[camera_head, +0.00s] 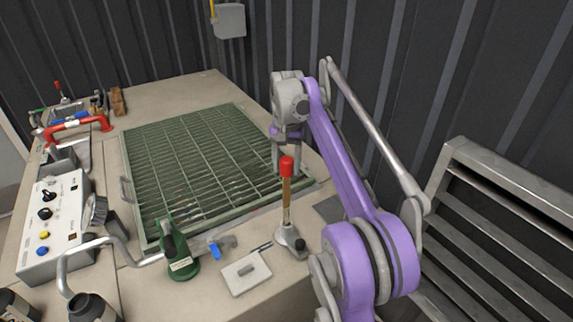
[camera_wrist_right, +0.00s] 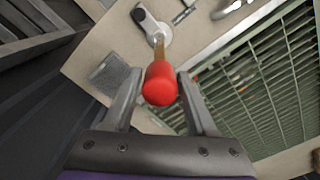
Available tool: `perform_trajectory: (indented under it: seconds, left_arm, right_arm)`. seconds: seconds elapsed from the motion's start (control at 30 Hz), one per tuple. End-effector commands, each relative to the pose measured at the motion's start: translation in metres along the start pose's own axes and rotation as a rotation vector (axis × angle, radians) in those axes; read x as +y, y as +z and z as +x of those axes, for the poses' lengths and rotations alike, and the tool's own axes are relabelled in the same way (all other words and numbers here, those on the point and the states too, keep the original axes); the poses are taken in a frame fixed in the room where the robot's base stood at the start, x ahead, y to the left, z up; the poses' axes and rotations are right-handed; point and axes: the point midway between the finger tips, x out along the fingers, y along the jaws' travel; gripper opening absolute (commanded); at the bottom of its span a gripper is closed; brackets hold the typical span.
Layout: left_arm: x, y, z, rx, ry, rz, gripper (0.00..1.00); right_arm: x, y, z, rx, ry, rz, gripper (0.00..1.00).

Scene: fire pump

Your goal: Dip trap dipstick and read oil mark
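The dipstick has a red knob (camera_head: 287,167) on a brown shaft (camera_head: 286,205). It stands upright in a grey metal fitting (camera_head: 291,240) with a small black part on the bench's near right side. My right gripper (camera_head: 286,160) is just behind and above the knob, fingers pointing down. In the right wrist view, the red knob (camera_wrist_right: 160,85) shows between the two spread fingers, with a gap on each side. I cannot tell whether the knob is fully between the fingertips. Any oil mark is hidden. My left gripper is not in view.
A green floor grating (camera_head: 200,160) fills the bench's middle. A pale plate (camera_head: 246,272) and a green valve piece (camera_head: 178,255) lie near the dipstick. A control box (camera_head: 55,220) and red pipe (camera_head: 75,125) are at left. A slatted metal rack (camera_head: 500,220) stands at right.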

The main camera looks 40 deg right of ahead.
Motion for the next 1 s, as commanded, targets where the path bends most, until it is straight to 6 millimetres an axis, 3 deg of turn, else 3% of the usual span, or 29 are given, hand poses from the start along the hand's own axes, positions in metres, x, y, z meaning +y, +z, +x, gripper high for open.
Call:
perform_trajectory:
  seconds: [0.03, 0.3, 1.0]
  left_arm:
    - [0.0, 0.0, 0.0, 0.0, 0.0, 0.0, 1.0]
    - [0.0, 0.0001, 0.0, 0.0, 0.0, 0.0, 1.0]
    - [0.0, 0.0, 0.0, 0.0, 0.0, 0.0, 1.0]
  right_arm:
    - [0.0, 0.0, 0.0, 0.0, 0.0, 0.0, 0.46]
    - [0.0, 0.0, -0.0001, 0.0, 0.0, 0.0, 0.0]
    - [-0.0002, 0.0, -0.0002, 0.0, -0.001, 0.0, 0.0]
